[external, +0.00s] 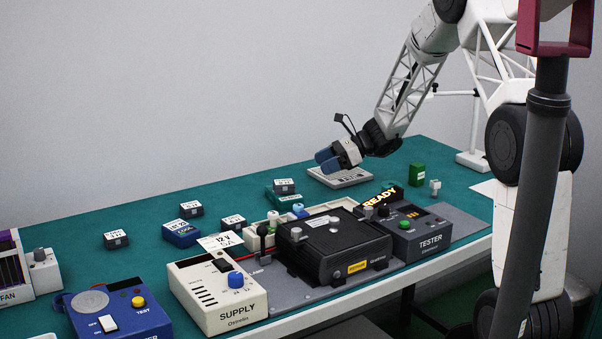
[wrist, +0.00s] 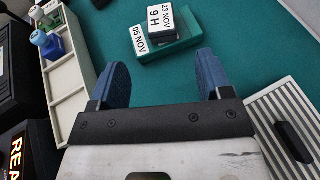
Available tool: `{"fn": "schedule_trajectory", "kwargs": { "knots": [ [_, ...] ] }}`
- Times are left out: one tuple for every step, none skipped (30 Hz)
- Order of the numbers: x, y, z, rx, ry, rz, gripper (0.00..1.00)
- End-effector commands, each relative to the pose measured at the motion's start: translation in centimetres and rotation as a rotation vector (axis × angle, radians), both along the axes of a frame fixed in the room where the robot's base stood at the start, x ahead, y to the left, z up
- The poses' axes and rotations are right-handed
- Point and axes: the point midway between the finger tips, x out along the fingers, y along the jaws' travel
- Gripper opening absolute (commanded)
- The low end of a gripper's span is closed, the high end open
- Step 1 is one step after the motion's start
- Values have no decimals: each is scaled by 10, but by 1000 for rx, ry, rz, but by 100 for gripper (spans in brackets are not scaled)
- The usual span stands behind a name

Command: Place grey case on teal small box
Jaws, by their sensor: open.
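A small dark grey case (external: 284,186) with a white label sits on top of the teal small box (external: 283,199) near the middle of the table. In the wrist view the case (wrist: 180,30) rests slightly turned on the box (wrist: 178,51), its label reading 23 NOV 9 H. The box's own label reads 05 NOV. My gripper (external: 327,160) is above the table, to the right of the box and apart from it. In the wrist view my gripper (wrist: 163,70) has its blue fingers spread with nothing between them.
A cream tray (external: 318,212) with small bottles stands beside the teal box. A grey grooved plate (external: 346,178) lies below my gripper. The black unit (external: 335,244) and tester (external: 415,238) are in front.

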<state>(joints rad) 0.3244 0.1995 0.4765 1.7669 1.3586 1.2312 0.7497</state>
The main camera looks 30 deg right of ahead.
Motion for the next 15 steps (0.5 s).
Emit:
{"fn": "schedule_trajectory", "kwargs": {
  "knots": [
    [0, 0, 0, 0, 0, 0, 72],
    [0, 0, 0, 0, 0, 0, 72],
    [0, 0, 0, 0, 0, 0, 72],
    [0, 0, 0, 0, 0, 0, 72],
    [0, 0, 0, 0, 0, 0, 72],
    [0, 0, 0, 0, 0, 0, 72],
    [0, 0, 0, 0, 0, 0, 72],
    [0, 0, 0, 0, -1, 0, 72],
    [0, 1, 1, -1, -1, 2, 72],
    [-1, 1, 1, -4, -2, 3, 72],
    [-2, 2, 2, -7, -4, 7, 72],
    [-4, 3, 3, -12, -6, 12, 72],
    [-5, 4, 5, -17, -10, 17, 72],
    [-7, 6, 7, -24, -13, 24, 72],
    [-11, 9, 10, -35, -19, 35, 72]
  ]
}}
